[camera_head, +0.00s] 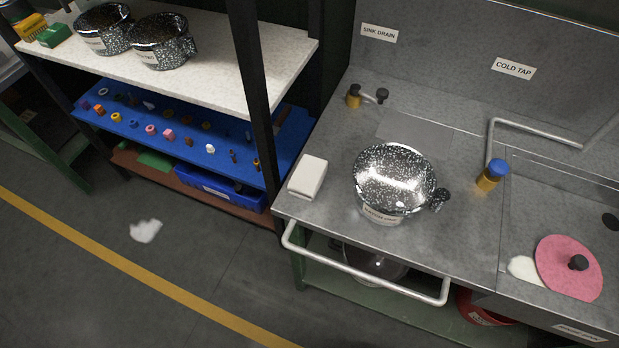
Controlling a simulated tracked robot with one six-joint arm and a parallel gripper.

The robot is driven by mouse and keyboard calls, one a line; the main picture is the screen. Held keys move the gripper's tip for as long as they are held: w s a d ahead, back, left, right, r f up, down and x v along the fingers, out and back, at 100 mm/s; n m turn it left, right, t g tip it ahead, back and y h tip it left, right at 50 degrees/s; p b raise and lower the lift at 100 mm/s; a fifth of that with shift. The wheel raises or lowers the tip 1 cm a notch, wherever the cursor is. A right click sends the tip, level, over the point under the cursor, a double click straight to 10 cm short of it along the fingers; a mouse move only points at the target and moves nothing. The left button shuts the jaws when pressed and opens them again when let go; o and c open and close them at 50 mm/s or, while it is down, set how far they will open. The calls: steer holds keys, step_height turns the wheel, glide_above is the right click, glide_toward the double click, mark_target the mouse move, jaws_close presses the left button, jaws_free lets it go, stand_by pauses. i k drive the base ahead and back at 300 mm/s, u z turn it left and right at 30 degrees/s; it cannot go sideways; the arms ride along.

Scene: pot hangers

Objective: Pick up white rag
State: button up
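A small crumpled white cloth-like thing (146,231) lies on the dark floor at the left, near the yellow line. A smooth white block-shaped thing (308,176), perhaps a folded rag, lies on the left end of the metal counter, left of a speckled pot. A white patch (525,269) shows beside a pink disc at the right, partly covered by it. I cannot tell for sure which of these is the white rag. My gripper is not in view.
The metal counter (330,211) carries a speckled black pot (385,170) and a blue-topped tap (491,175). A pink disc (560,262) with a black knob lies at the right. A rail (365,273) runs along the counter front. A shelf post (253,90) stands left. The floor is mostly clear.

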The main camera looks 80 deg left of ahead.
mark_target(306, 181)
steer(key=k, duration=1.45)
steer(key=u, duration=2.55)
steer(key=i, duration=0.8)
steer(key=z, duration=0.05)
